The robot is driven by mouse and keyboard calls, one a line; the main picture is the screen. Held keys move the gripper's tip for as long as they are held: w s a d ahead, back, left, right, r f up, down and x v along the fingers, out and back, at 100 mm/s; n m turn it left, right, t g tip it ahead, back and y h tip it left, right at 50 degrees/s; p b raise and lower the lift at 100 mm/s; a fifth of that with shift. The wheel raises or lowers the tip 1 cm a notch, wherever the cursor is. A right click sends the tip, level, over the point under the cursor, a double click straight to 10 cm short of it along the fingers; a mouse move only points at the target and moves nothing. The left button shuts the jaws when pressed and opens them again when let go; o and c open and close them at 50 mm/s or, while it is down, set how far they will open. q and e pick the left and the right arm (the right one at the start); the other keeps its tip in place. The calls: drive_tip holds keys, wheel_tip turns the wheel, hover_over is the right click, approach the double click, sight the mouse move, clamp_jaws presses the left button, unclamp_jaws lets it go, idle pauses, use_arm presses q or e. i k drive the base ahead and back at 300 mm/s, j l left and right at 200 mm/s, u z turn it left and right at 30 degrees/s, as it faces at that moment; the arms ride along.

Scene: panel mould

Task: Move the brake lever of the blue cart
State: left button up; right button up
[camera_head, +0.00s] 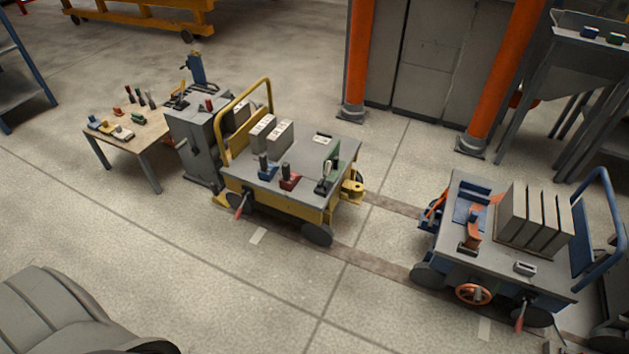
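The blue cart (452,268) stands at the right, with a grey top and a blue push handle (609,200) at its right end. A lever with a red grip (520,318) hangs down at its lower front right, near a dark wheel; it looks like the brake lever. An orange handwheel (473,294) is on the cart's front side. An orange lever (473,229) stands upright on the cart's top. Neither of my grippers is in view.
A yellow cart (240,178) with a similar red-gripped lever (240,210) stands at the centre left. A wooden table (150,135) with small parts is farther left. Orange posts (358,60) stand behind. The floor between the carts is clear.

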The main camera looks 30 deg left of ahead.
sight(517, 329)
drive_tip(key=z, duration=1.1)
